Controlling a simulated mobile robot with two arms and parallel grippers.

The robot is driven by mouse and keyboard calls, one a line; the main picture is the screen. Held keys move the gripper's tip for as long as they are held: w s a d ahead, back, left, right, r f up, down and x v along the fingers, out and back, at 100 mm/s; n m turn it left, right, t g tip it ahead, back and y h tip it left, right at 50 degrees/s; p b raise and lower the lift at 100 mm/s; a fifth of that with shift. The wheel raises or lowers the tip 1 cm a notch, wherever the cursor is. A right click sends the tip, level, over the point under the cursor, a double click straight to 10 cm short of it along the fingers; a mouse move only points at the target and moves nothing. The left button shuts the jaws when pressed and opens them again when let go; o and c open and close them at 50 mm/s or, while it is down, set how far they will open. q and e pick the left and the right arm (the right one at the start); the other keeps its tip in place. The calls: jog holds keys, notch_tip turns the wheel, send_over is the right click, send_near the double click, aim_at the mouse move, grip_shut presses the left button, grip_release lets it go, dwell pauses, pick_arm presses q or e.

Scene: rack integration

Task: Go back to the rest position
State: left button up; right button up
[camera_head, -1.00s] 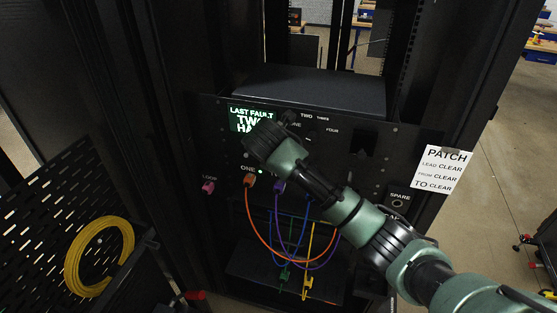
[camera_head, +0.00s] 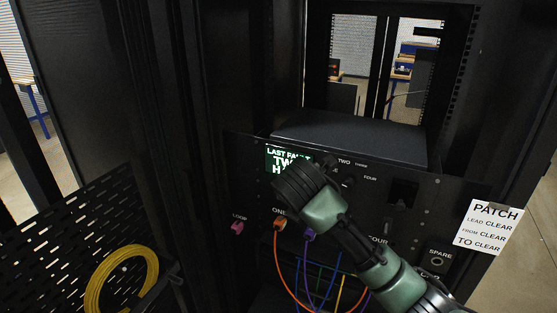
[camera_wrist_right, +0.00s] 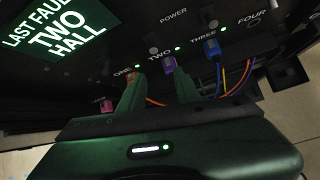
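My right arm comes in from the lower right in the head view, and its dark wrist (camera_head: 305,188) covers part of the rack panel (camera_head: 375,205); the fingers are hidden there. In the right wrist view my right gripper (camera_wrist_right: 160,92) has its two green fingers apart, with nothing seen held between them. The fingers point at the panel near the orange plug (camera_wrist_right: 137,78) at ONE and the purple plug (camera_wrist_right: 169,65) at TWO. Whether they touch either plug is unclear. A blue plug (camera_wrist_right: 212,49) is at THREE. My left gripper is in neither view.
A green-lit display (camera_head: 280,158) reads LAST FAULT TWO HALL. A pink plug (camera_head: 237,227) is at LOOP. A yellow cable coil (camera_head: 107,285) hangs on a perforated board (camera_head: 60,245) at left. A PATCH label (camera_head: 489,226) is at right. Coloured cables hang below the panel.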

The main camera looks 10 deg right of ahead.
jog(key=s+a+f+m+g+y, duration=0.25)
jog(key=s+f+m, duration=0.65)
jog(key=s+f, duration=0.6)
jog(key=s+d+f+m+g, duration=0.1)
jog(key=s+d+f+m, duration=0.25)
jog(key=s+m, duration=0.6)
jog(key=s+d+f+m, duration=0.3)
jog(key=s+f+m, duration=0.25)
jog(key=s, duration=0.65)
notch_tip(320, 180, down, 33)
jog(key=s+g+b, duration=0.2)
jog(key=b, duration=0.5)
jog(key=s+d+f+b, duration=0.2)
jog(key=s+f+b, duration=0.2)
jog(key=s+f, duration=1.2)
notch_tip(320, 180, down, 3)
jog(key=shift+d+f+g+y+b, duration=0.2)
jog(key=shift+d+g+y+b, duration=0.1)
jog(key=shift+g+y+b, duration=0.1)
